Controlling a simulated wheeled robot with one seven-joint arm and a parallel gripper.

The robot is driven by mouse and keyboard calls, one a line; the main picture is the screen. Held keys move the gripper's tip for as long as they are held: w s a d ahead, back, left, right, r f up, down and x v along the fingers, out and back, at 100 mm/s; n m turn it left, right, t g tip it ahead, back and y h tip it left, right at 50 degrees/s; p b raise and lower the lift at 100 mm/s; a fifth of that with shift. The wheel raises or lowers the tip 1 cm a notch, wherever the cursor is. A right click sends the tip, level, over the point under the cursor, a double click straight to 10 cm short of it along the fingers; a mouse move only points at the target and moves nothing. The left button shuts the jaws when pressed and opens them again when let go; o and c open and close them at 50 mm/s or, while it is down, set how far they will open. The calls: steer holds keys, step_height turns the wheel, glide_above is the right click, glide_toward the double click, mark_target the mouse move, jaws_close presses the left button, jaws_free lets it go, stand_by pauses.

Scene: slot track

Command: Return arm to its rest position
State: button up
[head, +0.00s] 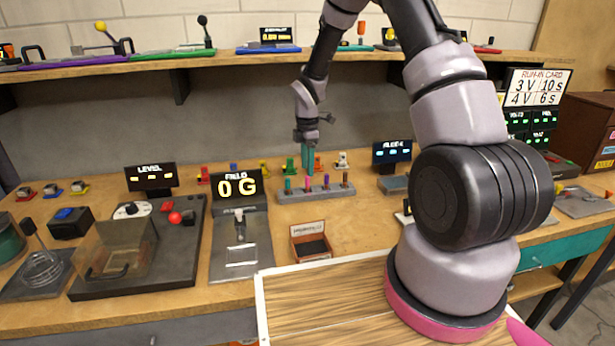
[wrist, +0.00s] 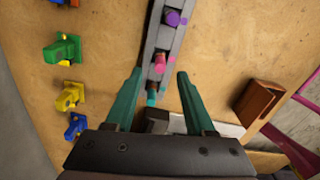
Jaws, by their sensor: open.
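My gripper (head: 308,166) is at the end of the raised arm, over the back middle of the workbench, with its teal fingers pointing down. In the wrist view my gripper (wrist: 160,74) has its two fingers apart and nothing held between them. Below it is a grey slotted rack (head: 318,196) carrying several coloured pegs, with a purple one (wrist: 172,17) clearest in the wrist view. The rack's strip (wrist: 157,42) runs between the fingers in that view. The height of the fingertips above the pegs is hard to tell.
Small coloured clamps, one green (wrist: 62,48), stand in a row beside the rack. A shelf (head: 230,58) runs behind the arm.

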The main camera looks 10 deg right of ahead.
step_height(320, 180, up, 5)
steer(key=shift+r, duration=0.1)
steer(key=s+d+r+m+t, duration=0.2)
steer(key=s+r+m, duration=0.35)
steer(key=r, duration=0.55)
steer(key=s+d+r+m+t, duration=0.15)
steer(key=s+r+m, duration=0.4)
steer(key=r, duration=0.55)
steer(key=s+d+r+m+t+y, duration=0.1)
steer(key=s+r+m, duration=0.3)
steer(key=s, duration=0.5)
steer(key=s+d+r+m+t+y, duration=0.1)
steer(key=s+r+m+t, duration=0.1)
steer(key=s+r+m, duration=0.3)
steer(key=shift+s+d+m+t, duration=0.15)
steer(key=shift+s+m+t, duration=0.2)
steer(key=shift+s+m, duration=1.7)
